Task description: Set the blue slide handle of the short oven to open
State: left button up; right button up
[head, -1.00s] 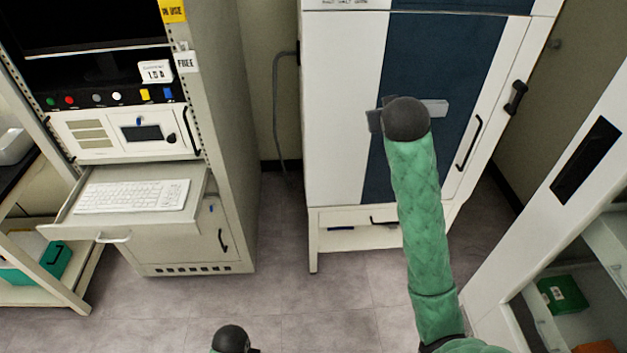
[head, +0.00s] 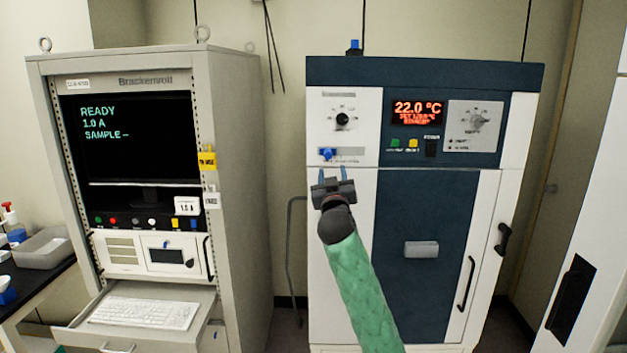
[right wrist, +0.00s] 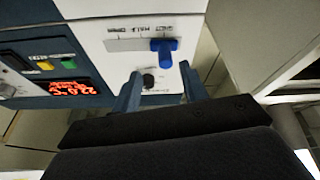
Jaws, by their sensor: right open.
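The short oven (head: 425,188) is the blue and white cabinet with a red 22.0 °C display. Its blue slide handle (head: 328,154) sits at the left end of a slot on the white upper-left panel. In the right wrist view, which is turned over, the blue slide handle (right wrist: 165,48) stands at the right end of the slot, beyond my fingertips and roughly in line with the gap between them. My right gripper (head: 330,173) is open and empty, just below the handle in the head view; its fingers also show in the wrist view (right wrist: 160,80). My left gripper is out of view.
A black dial knob (head: 342,119) sits above the slot. Green and yellow buttons and a black switch (head: 432,147) are to the right. A grey rack (head: 235,170) with a pulled-out keyboard drawer (head: 140,312) stands at left. A white cabinet (head: 590,200) stands at right.

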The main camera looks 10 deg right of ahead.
aim_at(329, 157)
jog(key=shift+w+a+r+t+y+p, duration=0.15)
jog(key=shift+w+r+t+y+p, duration=0.2)
jog(key=shift+w+r+p, duration=0.4)
jog(key=p+x, duration=0.2)
jog(key=x, duration=0.3)
jog(key=shift+w, duration=0.6)
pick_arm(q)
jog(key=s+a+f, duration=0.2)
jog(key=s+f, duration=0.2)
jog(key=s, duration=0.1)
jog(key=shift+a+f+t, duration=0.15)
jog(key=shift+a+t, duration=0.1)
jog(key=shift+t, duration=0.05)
pick_arm(e)
grip_shut()
jog(key=shift+s, duration=0.1)
